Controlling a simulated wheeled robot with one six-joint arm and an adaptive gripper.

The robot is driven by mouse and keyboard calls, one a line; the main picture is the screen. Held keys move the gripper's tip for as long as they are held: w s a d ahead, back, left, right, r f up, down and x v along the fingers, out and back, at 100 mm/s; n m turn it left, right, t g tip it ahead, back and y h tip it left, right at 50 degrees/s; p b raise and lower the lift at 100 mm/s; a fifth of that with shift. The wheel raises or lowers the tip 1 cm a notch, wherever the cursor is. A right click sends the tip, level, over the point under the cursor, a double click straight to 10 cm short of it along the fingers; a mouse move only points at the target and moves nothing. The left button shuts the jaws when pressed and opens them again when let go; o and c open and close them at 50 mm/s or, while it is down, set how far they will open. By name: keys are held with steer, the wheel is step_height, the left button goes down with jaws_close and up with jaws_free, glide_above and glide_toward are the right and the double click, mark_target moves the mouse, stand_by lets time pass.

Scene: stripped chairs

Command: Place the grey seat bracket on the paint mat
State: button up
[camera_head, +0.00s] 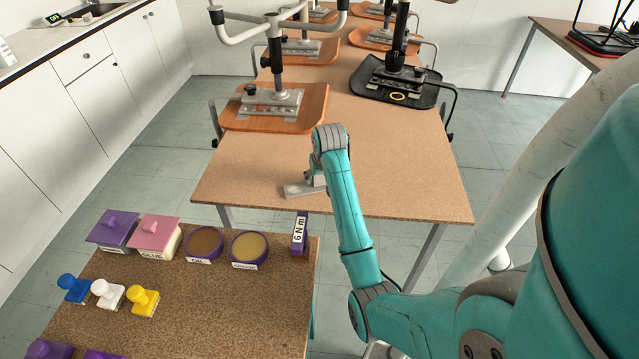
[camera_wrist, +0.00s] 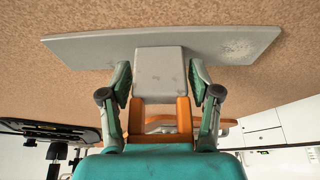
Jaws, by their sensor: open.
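The grey seat bracket (camera_head: 303,190) is at the near part of the brown table, under the end of my arm. In the wrist view the bracket (camera_wrist: 225,50) shows as a long flat grey plate with a pale worn patch, and a grey block (camera_wrist: 160,73) projects from its middle toward me. My gripper (camera_wrist: 163,92) is open, with one finger on each side of this block. I cannot tell whether the fingers touch it. In the head view my gripper (camera_head: 316,180) is partly hidden by my wrist. I cannot make out a paint mat in either view.
Upturned chairs with orange seats (camera_head: 312,108) and a black seat (camera_head: 420,95) stand on the far part of the table (camera_head: 240,178). A nearer bench (camera_head: 230,300) carries tubs, round tins, a purple "6 NM" item (camera_head: 299,235) and coloured stamps. The table's near-left surface is clear.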

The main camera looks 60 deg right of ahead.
steer(key=shift+r, duration=0.1)
jaws_close()
